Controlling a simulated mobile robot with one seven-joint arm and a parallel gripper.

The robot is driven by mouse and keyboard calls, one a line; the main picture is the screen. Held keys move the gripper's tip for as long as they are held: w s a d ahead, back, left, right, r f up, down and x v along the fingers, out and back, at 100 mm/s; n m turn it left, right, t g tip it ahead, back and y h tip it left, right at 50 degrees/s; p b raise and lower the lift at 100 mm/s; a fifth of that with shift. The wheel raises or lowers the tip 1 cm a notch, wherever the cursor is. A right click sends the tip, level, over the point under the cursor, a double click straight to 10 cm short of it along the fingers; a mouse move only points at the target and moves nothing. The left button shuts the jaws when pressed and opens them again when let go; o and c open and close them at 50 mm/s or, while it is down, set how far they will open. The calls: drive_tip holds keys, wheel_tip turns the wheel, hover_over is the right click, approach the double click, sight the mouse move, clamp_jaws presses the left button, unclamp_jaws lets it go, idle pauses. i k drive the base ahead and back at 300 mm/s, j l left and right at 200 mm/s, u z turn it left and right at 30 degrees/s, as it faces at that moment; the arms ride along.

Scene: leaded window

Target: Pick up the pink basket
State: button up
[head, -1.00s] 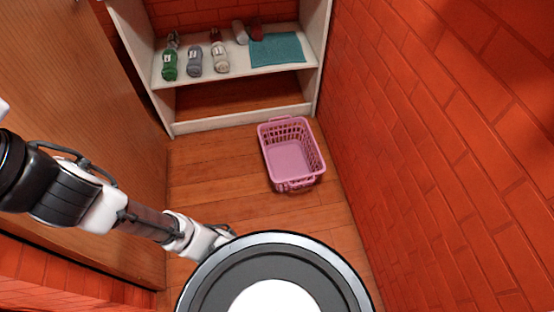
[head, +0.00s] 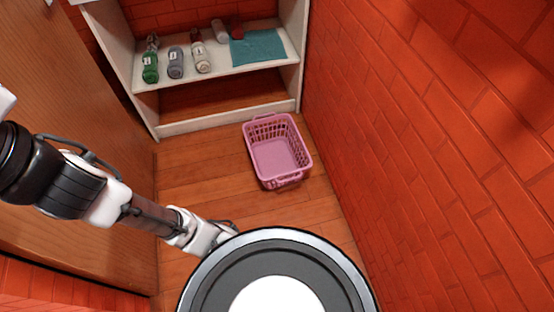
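The pink basket (head: 297,155) stands upright on the wooden floor, near the brick wall and just in front of the shelf. It looks empty, with slatted sides and a handle at its near and far ends. My arm reaches in from the left, and its wrist shows left of and nearer than the basket. My gripper's fingers are not clearly visible; the round top of my own body covers the area beyond the wrist. The arm is apart from the basket.
A white shelf (head: 226,124) at the back holds several bottles, including a green bottle (head: 150,68), and a teal cloth (head: 258,48). A red brick wall (head: 430,130) closes the right side. A wooden panel (head: 95,110) stands at left. The floor (head: 200,175) left of the basket is clear.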

sight(275, 163)
drive_tip(key=i+u, duration=0.45)
drive_tip(key=i, duration=0.9)
